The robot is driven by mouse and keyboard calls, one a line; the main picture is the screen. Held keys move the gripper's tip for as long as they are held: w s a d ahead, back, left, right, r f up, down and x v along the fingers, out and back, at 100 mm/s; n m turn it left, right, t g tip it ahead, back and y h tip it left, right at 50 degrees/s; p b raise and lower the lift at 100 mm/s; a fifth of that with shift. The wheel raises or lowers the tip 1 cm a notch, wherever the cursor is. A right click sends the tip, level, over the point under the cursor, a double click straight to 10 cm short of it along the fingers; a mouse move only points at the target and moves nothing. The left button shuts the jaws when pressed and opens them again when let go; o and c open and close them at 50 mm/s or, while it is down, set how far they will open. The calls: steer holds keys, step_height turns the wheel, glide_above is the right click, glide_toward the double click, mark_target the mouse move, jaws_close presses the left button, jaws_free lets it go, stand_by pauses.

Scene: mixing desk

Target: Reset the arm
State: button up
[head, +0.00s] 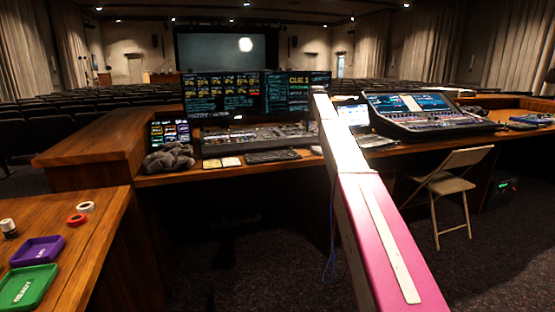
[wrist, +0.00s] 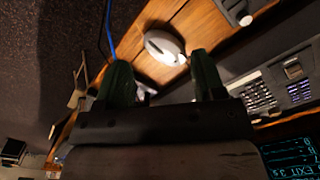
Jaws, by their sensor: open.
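My gripper (wrist: 161,78) shows in the wrist view as two dark green fingers set well apart, with nothing held between them. Its tips point toward a wooden desk top. A white rounded object (wrist: 165,48) with a bright top lies on the desk beyond the fingertips; the gap between them cannot be judged. In the head view my white and pink arm stretches out over the floor toward the mixing desk (head: 290,167), and the gripper itself cannot be made out there.
Monitors (head: 222,93), a keyboard (head: 272,155) and a mixing console (head: 428,112) crowd the desk. A folding chair (head: 447,185) stands at right. The near left table holds a purple tray (head: 37,250), a green tray (head: 28,287) and tape rolls. A blue cable (wrist: 110,28) hangs near the gripper.

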steer(key=s+f+n, duration=0.3)
steer(key=s+f, duration=3.1)
steer(key=s, duration=0.3)
steer(key=s+f, duration=0.3)
steer(key=s, duration=0.6)
steer(key=s+f+n, duration=0.1)
steer(key=s+f, duration=0.3)
steer(key=s, duration=0.5)
steer(key=shift+s, duration=0.2)
